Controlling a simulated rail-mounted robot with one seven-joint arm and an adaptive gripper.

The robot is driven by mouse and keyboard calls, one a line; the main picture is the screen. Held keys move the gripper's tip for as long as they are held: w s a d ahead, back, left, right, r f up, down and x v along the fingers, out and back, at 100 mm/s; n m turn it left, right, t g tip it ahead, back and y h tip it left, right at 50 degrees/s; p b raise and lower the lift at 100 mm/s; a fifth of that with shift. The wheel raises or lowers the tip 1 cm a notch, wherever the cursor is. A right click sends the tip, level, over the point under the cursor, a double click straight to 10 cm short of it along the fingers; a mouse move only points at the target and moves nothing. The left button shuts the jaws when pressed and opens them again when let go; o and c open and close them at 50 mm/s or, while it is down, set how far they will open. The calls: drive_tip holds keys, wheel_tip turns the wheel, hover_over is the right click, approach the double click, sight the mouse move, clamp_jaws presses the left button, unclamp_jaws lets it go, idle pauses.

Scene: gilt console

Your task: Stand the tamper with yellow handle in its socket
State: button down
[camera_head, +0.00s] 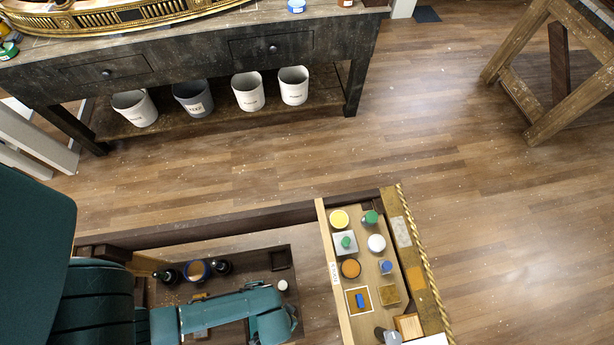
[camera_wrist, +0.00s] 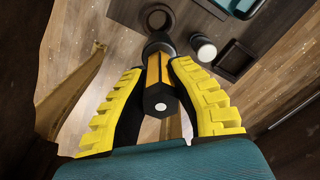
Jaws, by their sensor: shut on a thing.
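The tamper (camera_wrist: 155,72) shows in the wrist view, with yellow-orange flat sides and a black end cap with a pale dot facing the camera. My gripper (camera_wrist: 160,66) has its yellow ribbed fingers closed on either side of the handle. A black collar shows at the handle's far end. Beyond it is a round dark-rimmed piece (camera_wrist: 157,18) with a grey middle; I cannot tell whether this is the tamper's base or a socket. In the head view my teal arm covers the area, and the gripper and tamper are not clearly visible.
In the head view, dark bottles (camera_head: 222,266) and a blue-rimmed jar (camera_head: 196,270) stand left. A board with colored pieces (camera_head: 328,250) is right; open floor lies beyond.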

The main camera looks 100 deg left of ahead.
drive_tip(key=shift+s+f+b, duration=0.15)
drive_tip(key=shift+f+b, duration=0.25)
drive_tip(key=shift+f, duration=0.05)
wheel_tip(320, 180, down, 5)
drive_tip(key=b, duration=0.5)
drive_tip(key=shift+r, duration=0.15)
idle(0.3)
drive_tip(key=shift+f+b, duration=1.5)
drive_tip(key=shift+f, duration=1.3)
idle(0.5)
idle(0.4)
drive_tip(key=c, duration=1)
unclamp_jaws()
